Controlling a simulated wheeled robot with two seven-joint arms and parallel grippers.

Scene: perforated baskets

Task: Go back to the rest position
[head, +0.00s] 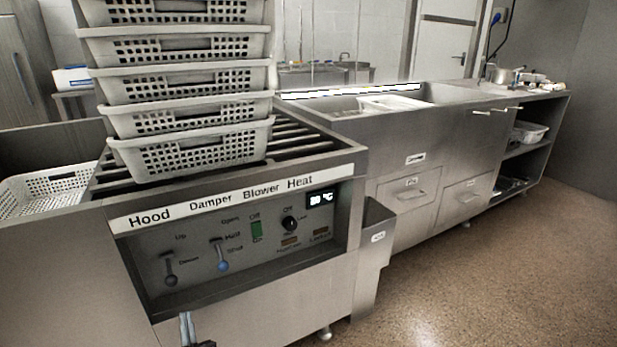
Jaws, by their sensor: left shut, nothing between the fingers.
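My left gripper (187,320) shows only in part at the bottom edge of the head view, in front of the cooker's steel front and below its control panel. Its fingers are together with nothing between them, and it appears apart from the baskets. The rest of its arm is mostly out of the picture. My right gripper is not in view. A stack of several white perforated baskets (200,152) stands upright on the dark slatted top of the cooker (310,150).
Another white perforated basket (55,187) sits low at the left. The control panel (240,235) has knobs, a green switch and a display. A long steel counter (440,150) with drawers runs to the back right. The brown speckled floor (500,270) at the right is clear.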

